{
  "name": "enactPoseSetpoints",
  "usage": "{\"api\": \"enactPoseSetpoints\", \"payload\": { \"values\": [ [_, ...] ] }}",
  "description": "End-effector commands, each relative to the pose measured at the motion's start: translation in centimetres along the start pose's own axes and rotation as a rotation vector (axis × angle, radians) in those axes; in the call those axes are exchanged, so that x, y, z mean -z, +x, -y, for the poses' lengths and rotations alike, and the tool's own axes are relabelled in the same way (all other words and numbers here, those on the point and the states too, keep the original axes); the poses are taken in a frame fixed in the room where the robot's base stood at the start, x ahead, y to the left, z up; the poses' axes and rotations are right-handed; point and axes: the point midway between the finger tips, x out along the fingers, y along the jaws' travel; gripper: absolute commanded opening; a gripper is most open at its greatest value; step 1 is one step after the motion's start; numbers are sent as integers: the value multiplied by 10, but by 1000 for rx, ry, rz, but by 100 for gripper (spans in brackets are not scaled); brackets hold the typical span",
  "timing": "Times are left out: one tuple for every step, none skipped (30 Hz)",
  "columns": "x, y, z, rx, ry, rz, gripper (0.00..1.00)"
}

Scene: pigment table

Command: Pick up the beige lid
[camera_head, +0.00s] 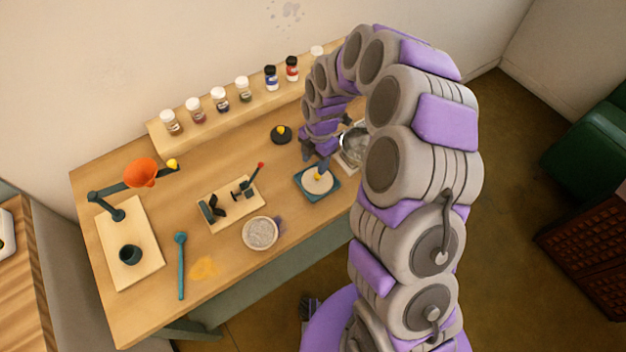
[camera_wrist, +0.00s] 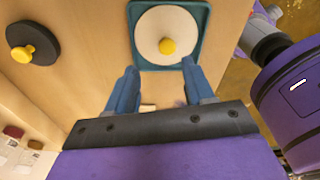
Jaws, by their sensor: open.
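The beige lid (camera_head: 315,186) is a round pale disc with a yellow knob. It lies on a blue square tray (camera_head: 301,175) near the table's front right edge. In the wrist view the beige lid (camera_wrist: 150,28) sits just beyond my fingertips, at the top, on the blue tray (camera_wrist: 205,12). My gripper (camera_head: 322,166) is above the tray, and its lower end partly covers the lid in the head view. In the wrist view my gripper (camera_wrist: 158,68) has its two blue fingers spread apart, with nothing between them.
A black lid with a yellow knob (camera_head: 281,135) lies behind the tray, also in the wrist view (camera_wrist: 20,42). A bowl of grey powder (camera_head: 260,233) and a clamp board (camera_head: 232,216) are left. Jars line the back shelf (camera_head: 185,138). A glass vessel (camera_head: 354,146) stands beside my arm.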

Motion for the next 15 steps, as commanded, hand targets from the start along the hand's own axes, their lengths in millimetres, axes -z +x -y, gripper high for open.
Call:
{"api": "enactPoseSetpoints", "payload": {
  "values": [
    [-2,2,2,-1,2,-2,53],
    [-3,2,3,-2,2,-3,53],
    [-4,3,5,-3,2,-5,53],
    [-5,4,6,-4,2,-6,53],
    [-6,5,7,-5,2,-7,53],
    [-6,8,8,-5,2,-8,53],
    [-6,12,9,-5,2,-9,53],
    [-6,15,9,-5,2,-9,53],
    [-5,21,8,-4,2,-9,53],
    [-4,26,7,-4,3,-8,53],
    [-3,31,6,-4,3,-8,53],
    [-1,38,4,-2,4,-6,53],
    [0,43,3,0,4,-5,53],
    [1,48,2,2,3,-4,53],
    [2,52,2,3,2,-3,53]
  ]
}}
